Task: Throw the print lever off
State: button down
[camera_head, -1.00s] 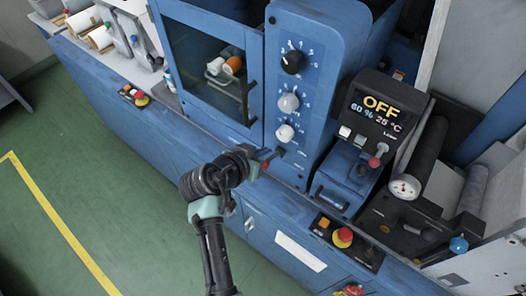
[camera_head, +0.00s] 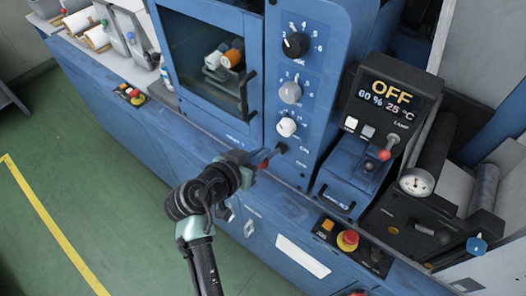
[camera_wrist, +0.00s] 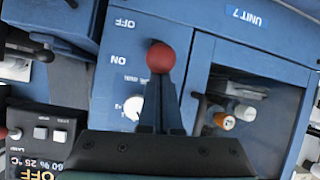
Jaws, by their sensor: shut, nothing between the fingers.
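The print lever's red ball knob (camera_wrist: 160,57) shows in the wrist view on a blue panel, level with the "ON" label; the "OFF" label lies toward the picture's top. My gripper (camera_wrist: 160,100) is shut and empty, its fingertips right at the knob's lower edge. I cannot tell whether they touch. The lever's shaft is hidden behind the knob and fingers. In the head view my gripper (camera_head: 268,158) is at the foot of the dial panel, with a bit of the red knob (camera_head: 263,166) showing beside the fingers.
A black dial (camera_head: 296,44), a grey dial (camera_head: 290,92) and a white dial (camera_head: 287,127) sit above the gripper. A display box (camera_head: 385,95) reads OFF, with a red-tipped lamp lever (camera_head: 385,154) below it. A glazed door (camera_head: 205,60) is at left. A red stop button (camera_head: 347,240) is at lower right.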

jog(key=shift+s+a+f+t+h+b, duration=0.2)
jog(key=shift+f+b, duration=0.25)
jog(key=shift+b, duration=0.65)
jog(key=shift+s+f+t+h+b, duration=0.1)
jog(key=shift+f+t+h+b, duration=0.3)
jog(key=shift+b, duration=0.65)
jog(key=shift+s+a+f+t+b, duration=0.1)
jog(key=shift+f+b, duration=0.45)
jog(key=shift+b, duration=0.55)
jog(key=f+t+h+b, duration=0.1)
jog(key=t+b, duration=0.1)
jog(key=b, duration=0.7)
jog(key=f+t+h+b, duration=0.1)
jog(key=f+b, duration=0.1)
jog(key=b, duration=0.7)
jog(key=f+t+h+b, duration=0.1)
jog(key=f+t+b, duration=0.1)
jog(key=b, duration=0.7)
jog(key=shift+s+a+t+h, duration=0.25)
jog(key=shift+s+t+h, duration=0.05)
jog(key=shift+s, duration=0.05)
jog(key=shift+t+b, duration=0.3)
jog(key=shift+b, duration=0.5)
